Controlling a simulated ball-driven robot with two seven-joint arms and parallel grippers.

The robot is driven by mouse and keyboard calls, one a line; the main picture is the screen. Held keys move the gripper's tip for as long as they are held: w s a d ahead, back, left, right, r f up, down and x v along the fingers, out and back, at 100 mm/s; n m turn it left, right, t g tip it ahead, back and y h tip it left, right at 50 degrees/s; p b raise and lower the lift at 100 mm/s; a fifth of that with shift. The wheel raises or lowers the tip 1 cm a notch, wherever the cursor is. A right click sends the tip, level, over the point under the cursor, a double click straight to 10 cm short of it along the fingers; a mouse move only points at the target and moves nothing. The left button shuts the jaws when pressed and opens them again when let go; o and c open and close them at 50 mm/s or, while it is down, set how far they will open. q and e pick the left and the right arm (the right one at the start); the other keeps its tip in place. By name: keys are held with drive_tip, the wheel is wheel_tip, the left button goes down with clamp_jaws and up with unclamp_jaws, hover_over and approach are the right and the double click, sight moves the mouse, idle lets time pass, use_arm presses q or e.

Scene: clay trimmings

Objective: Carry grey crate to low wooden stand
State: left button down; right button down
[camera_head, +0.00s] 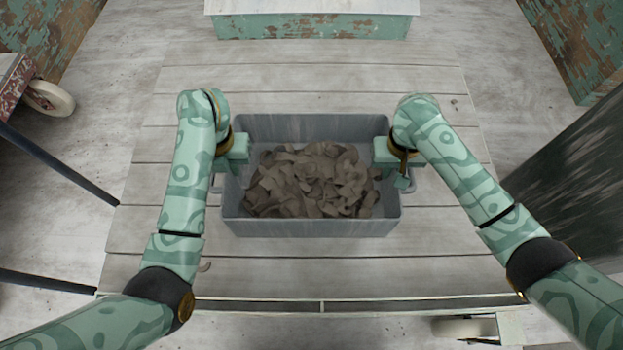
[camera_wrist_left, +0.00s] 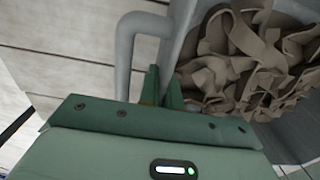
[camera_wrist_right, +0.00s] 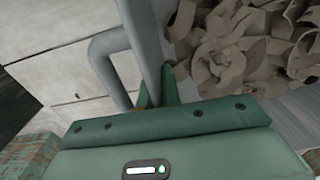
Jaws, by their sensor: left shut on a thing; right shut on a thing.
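The grey crate (camera_head: 310,228) is full of brown curled clay trimmings (camera_head: 312,182) and sits level over a pale slatted wooden top. My left gripper (camera_wrist_left: 162,88) is shut on the crate's left side, at the rim beside a looped handle (camera_wrist_left: 128,55). My right gripper (camera_wrist_right: 157,88) is shut on the right side, at the rim beside the other handle (camera_wrist_right: 104,68). In the head view both wrists partly cover the crate's sides. A low block with a pale top (camera_head: 310,6) and peeling green front, possibly the low wooden stand, is at the far edge.
The slatted wooden top (camera_head: 310,272) spreads around the crate and is mostly bare. A red cart with a pale wheel (camera_head: 48,98) is at the left. A dark panel (camera_head: 575,170) is at the right. Peeling green pieces fill both far corners, with pale floor between.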

use_arm(q)
drive_tip(key=shift+r, duration=0.15)
use_arm(e)
drive_tip(key=shift+r, duration=0.1)
